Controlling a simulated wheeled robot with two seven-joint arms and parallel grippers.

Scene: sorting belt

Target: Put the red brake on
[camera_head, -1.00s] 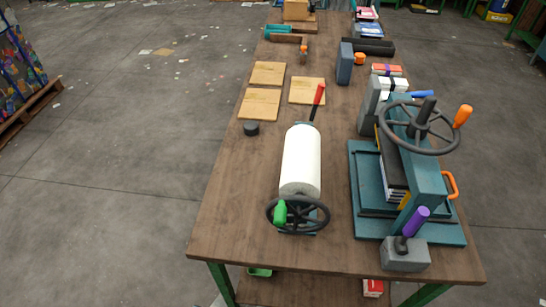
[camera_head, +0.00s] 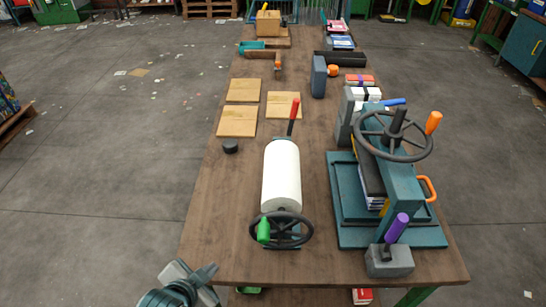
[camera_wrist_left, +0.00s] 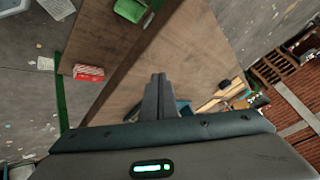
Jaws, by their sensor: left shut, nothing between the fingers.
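The red brake (camera_head: 294,110) is a lever with a red handle at the far end of the white roll (camera_head: 281,174) on the wooden table. It leans slightly to the right. A black handwheel with a green knob (camera_head: 263,230) is at the roll's near end. My left gripper (camera_head: 213,269) is at the bottom left of the head view, beyond the table's near left corner and well short of the brake. In the left wrist view its fingers (camera_wrist_left: 157,80) are shut and empty. My right gripper is not in view.
A teal press (camera_head: 345,205) with a large wheel and an orange handle stands right of the roll. A grey block with a purple lever (camera_head: 396,229) is at the near edge. Wooden boards (camera_head: 237,121) and a black puck (camera_head: 230,146) lie to the left. The table's left front is clear.

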